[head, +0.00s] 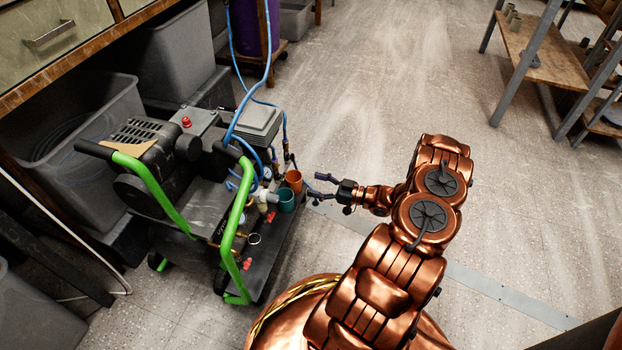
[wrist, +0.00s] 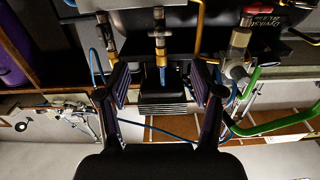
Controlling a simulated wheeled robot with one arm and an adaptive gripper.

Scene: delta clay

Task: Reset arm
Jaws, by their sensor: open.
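My gripper (head: 318,187) is open and empty in the head view, just right of a compressor (head: 160,190) with green handles. In the wrist view my gripper (wrist: 165,95) shows two dark fingers spread apart, with brass fittings and a blue hose of the machine beyond them. My copper arm is bent, reaching from my base up and then left toward the machine. I cannot tell whether the fingers touch anything.
Grey bins (head: 85,165) stand under a bench (head: 60,45) at the left. A purple cylinder (head: 254,28) is at the back. A wooden shelf rack (head: 545,55) stands at the upper right. The concrete floor (head: 390,80) between is clear.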

